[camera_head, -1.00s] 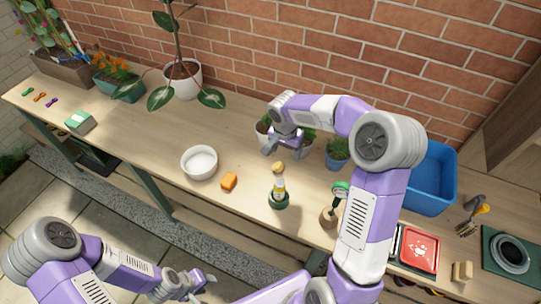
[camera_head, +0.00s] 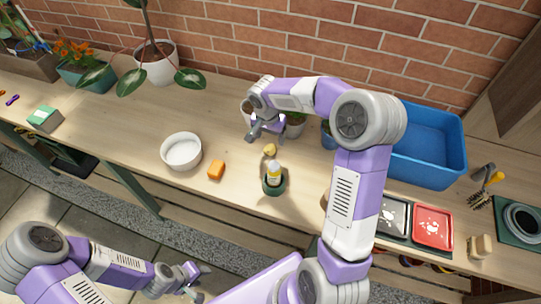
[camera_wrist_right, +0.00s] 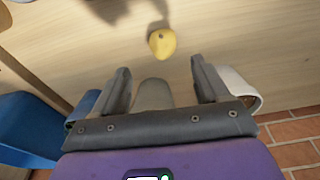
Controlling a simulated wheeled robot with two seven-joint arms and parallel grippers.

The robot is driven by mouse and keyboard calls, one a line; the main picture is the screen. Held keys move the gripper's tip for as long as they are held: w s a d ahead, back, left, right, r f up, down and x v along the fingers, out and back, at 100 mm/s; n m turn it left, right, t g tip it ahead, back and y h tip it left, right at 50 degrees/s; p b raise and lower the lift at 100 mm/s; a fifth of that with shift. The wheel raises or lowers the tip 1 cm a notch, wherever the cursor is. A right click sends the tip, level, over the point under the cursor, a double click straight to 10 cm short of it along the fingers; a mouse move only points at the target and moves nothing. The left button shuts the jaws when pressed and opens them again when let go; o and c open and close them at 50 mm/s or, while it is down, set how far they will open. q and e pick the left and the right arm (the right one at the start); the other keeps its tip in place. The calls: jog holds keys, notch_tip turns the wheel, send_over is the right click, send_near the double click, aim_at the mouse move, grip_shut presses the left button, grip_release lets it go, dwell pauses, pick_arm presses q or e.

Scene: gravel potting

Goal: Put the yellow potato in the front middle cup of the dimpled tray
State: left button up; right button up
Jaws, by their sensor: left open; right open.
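The small yellow potato (camera_head: 269,150) lies on the wooden bench, just in front of my right gripper, and behind a yellow-and-white bottle. In the right wrist view the potato (camera_wrist_right: 162,42) lies just beyond the fingertips, roughly midway between them and untouched. My right gripper (camera_head: 266,136) is open and empty; its two dark fingers are spread in the right wrist view (camera_wrist_right: 161,82). My left gripper (camera_head: 196,282) is open and empty, low in front of the bench. I cannot make out a dimpled tray with cups in either view.
The bottle stands in a green holder (camera_head: 274,187). A blue bin (camera_head: 430,145), a red tray (camera_head: 432,228) and a sponge-like block (camera_head: 480,246) are right. Pots stand behind my right gripper.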

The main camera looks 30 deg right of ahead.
aim_at(270, 147)
jog(key=f, duration=0.2)
jog(key=f+b, duration=0.1)
jog(key=f, duration=0.2)
jog(key=w+f+b, duration=0.1)
jog(key=f, duration=0.2)
jog(key=shift+d, duration=0.25)
jog(key=shift+r, duration=0.1)
jog(key=c, duration=1.2)
